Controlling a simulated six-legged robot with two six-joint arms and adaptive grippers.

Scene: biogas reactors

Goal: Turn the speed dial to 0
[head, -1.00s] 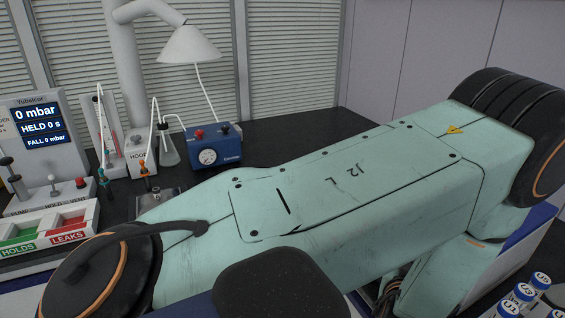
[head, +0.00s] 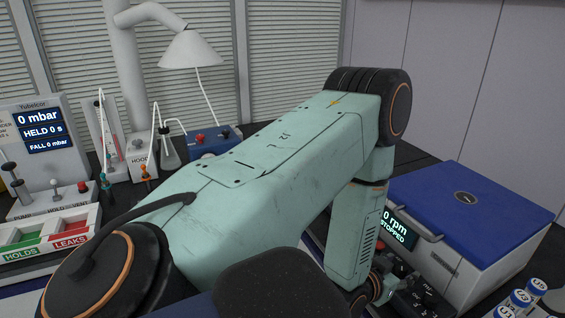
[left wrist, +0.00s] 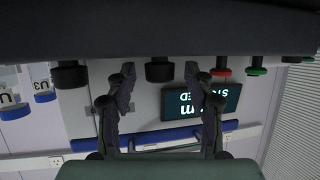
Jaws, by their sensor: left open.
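The white machine (head: 475,262) with a blue lid (head: 465,210) stands at right in the head view. Its display (head: 395,226) reads 0 rpm, STOPPED. In the left wrist view the machine is upside down, with the display (left wrist: 201,103) partly behind a finger. Two black knobs show there, one at left (left wrist: 72,76) and one in the middle (left wrist: 160,70). I cannot tell which is the speed dial or read a scale. My left gripper (left wrist: 159,74) is open, its fingertips either side of the middle knob in the picture; contact is unclear. My right gripper is out of view.
A red button (left wrist: 221,72) and a green button (left wrist: 257,72) sit beside the middle knob. Blue-capped vials (head: 522,297) stand at lower right. A pressure tester (head: 40,130) and a HOLDS/LEAKS tray (head: 98,220) are at left.

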